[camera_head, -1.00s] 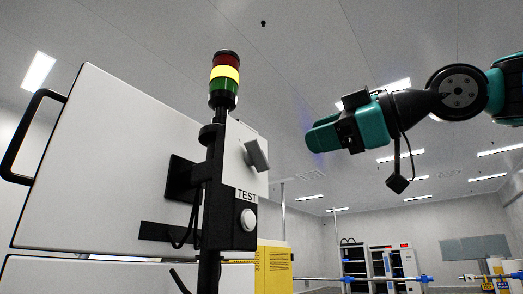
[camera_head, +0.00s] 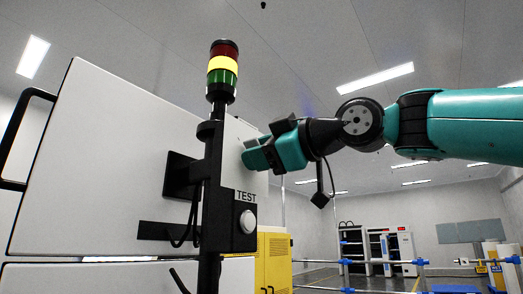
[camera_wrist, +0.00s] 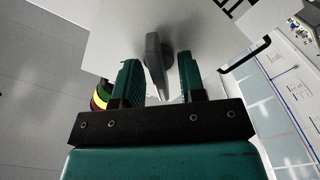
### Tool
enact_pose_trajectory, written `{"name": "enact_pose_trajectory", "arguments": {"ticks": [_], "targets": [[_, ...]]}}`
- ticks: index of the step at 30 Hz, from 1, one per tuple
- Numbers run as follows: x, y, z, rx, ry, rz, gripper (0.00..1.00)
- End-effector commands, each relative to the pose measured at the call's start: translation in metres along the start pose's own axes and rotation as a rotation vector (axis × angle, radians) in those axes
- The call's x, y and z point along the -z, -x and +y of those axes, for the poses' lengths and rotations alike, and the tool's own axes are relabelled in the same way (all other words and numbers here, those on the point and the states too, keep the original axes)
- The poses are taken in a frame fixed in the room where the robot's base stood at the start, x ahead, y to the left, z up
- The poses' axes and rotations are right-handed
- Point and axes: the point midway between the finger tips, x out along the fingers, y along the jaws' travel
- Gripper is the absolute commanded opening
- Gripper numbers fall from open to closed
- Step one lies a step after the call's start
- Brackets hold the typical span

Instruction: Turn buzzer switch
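The buzzer switch is a grey knob (camera_wrist: 153,52) on the pale panel (camera_wrist: 112,38) in the wrist view. My gripper (camera_wrist: 159,64) is open, with one green finger on each side of the knob. Gaps show between the knob and both fingers, so it does not look gripped. In the head view my gripper (camera_head: 250,157) is at the front of the white switch box (camera_head: 232,135) and hides the knob.
A signal tower (camera_head: 223,70) in red, yellow and green stands above the box. A white TEST button (camera_head: 248,220) is below it. A big white cabinet (camera_head: 110,150) with a black handle (camera_head: 20,145) fills the left. A yellow cabinet (camera_head: 272,257) stands behind.

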Motion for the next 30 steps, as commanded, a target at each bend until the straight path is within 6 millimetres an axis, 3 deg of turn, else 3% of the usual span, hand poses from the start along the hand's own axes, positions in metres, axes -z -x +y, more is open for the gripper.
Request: {"name": "enact_pose_trajectory", "arguments": {"ticks": [1,6,20,30], "targets": [[-0.0001,0.0002,0.0001,0.0,0.0,0.0,0.37],[-0.0002,0.0004,0.0002,0.0,0.0,0.0,0.0],[-0.0005,0.0005,0.0001,0.001,-0.068,-0.001,0.0],[-0.0006,0.0004,0.0006,0.002,-0.327,-0.002,0.0]]}}
